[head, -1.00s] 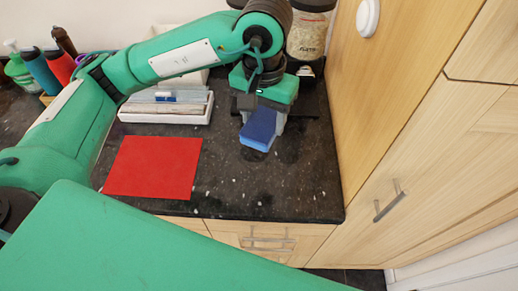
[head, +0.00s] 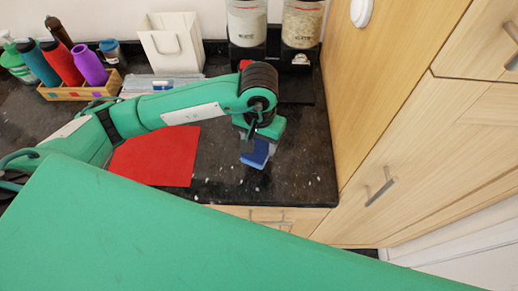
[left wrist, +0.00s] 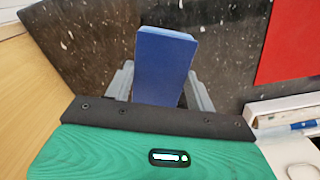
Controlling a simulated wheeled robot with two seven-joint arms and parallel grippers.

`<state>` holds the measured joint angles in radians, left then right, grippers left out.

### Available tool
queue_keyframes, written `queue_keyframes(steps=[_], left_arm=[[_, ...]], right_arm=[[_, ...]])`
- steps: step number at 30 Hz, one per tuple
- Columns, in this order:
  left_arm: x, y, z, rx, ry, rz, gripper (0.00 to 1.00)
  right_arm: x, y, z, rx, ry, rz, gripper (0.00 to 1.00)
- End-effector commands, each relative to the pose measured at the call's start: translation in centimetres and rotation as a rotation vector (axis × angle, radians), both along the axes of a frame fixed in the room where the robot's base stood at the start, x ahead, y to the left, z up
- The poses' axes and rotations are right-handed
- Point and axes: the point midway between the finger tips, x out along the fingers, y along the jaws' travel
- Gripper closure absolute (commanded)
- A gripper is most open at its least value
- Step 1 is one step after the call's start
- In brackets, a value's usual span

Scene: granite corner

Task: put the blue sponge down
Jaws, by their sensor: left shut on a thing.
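The blue sponge (head: 256,154) is a small block with a darker top and a lighter blue side. In the head view it is over the right part of the dark granite counter (head: 300,160). My left gripper (head: 259,143) is shut on it from above. In the left wrist view the sponge (left wrist: 164,62) stands out between the two grey fingers (left wrist: 160,88). I cannot tell whether its underside touches the counter. My right gripper is not in view.
A red mat (head: 158,157) lies left of the sponge. A wooden cabinet side (head: 365,80) bounds the counter on the right. Two dispensers (head: 275,22), a white bag (head: 172,42) and a bottle crate (head: 65,92) stand behind. Bare granite surrounds the sponge.

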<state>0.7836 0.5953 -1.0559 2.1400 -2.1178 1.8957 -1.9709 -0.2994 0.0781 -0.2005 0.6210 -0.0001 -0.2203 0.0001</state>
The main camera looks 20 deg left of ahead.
Motion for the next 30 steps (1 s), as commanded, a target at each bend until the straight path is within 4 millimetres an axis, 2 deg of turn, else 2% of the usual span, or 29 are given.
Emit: queue_keyframes(steps=[5, 15, 29, 30], left_arm=[[0.0, 0.0, -1.7, -0.001, 0.001, 0.001, 0.63], [0.0, -0.1, -5.3, -0.002, 0.001, 0.000, 0.63], [0.1, 0.0, -6.1, -0.001, -0.002, -0.001, 0.63], [0.1, 0.0, -5.9, -0.001, -0.002, -0.001, 0.39]], right_arm=[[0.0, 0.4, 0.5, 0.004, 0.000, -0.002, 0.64], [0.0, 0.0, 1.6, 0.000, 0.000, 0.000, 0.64], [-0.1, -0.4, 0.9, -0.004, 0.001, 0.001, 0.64], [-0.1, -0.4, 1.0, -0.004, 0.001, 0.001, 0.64]])
